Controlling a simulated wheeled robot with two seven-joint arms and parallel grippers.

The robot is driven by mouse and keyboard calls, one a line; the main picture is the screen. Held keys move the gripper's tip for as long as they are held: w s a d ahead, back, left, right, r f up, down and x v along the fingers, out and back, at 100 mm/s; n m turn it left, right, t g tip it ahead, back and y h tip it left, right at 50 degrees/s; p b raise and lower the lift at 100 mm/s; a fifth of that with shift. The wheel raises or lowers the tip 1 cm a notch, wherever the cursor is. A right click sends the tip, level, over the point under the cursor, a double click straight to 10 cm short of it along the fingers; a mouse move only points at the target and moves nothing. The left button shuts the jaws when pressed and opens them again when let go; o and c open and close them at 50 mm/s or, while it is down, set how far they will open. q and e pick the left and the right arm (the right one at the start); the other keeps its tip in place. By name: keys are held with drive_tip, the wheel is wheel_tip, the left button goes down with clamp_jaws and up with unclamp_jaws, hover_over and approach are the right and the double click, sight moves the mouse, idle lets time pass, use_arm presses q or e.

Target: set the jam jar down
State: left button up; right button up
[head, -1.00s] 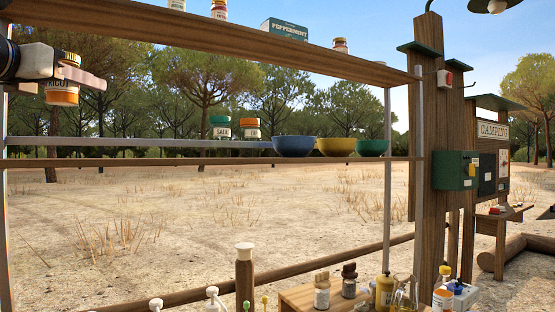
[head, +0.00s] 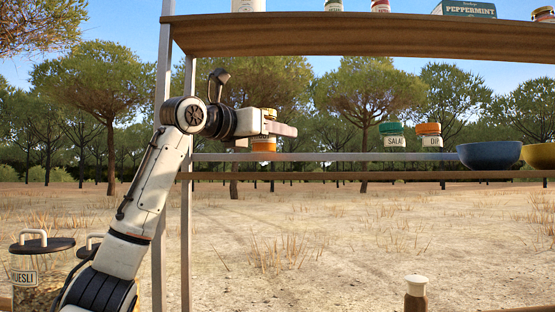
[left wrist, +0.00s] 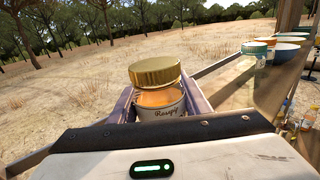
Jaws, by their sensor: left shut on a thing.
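The jam jar (head: 264,144) has a gold lid and orange contents. My left gripper (head: 283,130) is shut around it and holds it upright, with its base just above the line of the middle shelf (head: 330,157) in the head view. I cannot tell whether it touches the shelf. In the left wrist view the jar (left wrist: 160,95) sits between the two fingers, its label partly hidden by the wrist housing. My right gripper is out of view.
On the middle shelf to the right stand a green-lidded salad jar (head: 392,135), an orange-lidded jar (head: 429,135), a blue bowl (head: 488,155) and a yellow bowl (head: 539,155). The upper shelf (head: 350,35) runs above. A post (head: 187,220) stands left of the jar.

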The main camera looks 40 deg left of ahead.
sight(275, 150)
use_arm(q)
drive_tip(key=shift+f+b, duration=0.75)
drive_tip(key=shift+f, duration=1.2)
drive_tip(key=shift+f, duration=0.15)
drive_tip(key=o, duration=1)
drive_tip(key=s, duration=0.4)
drive_tip(key=s+b, duration=0.1)
drive_tip(key=s, duration=0.3)
drive_tip(key=s+b, duration=0.1)
drive_tip(key=s, duration=0.3)
drive_tip(key=shift+d, duration=0.3)
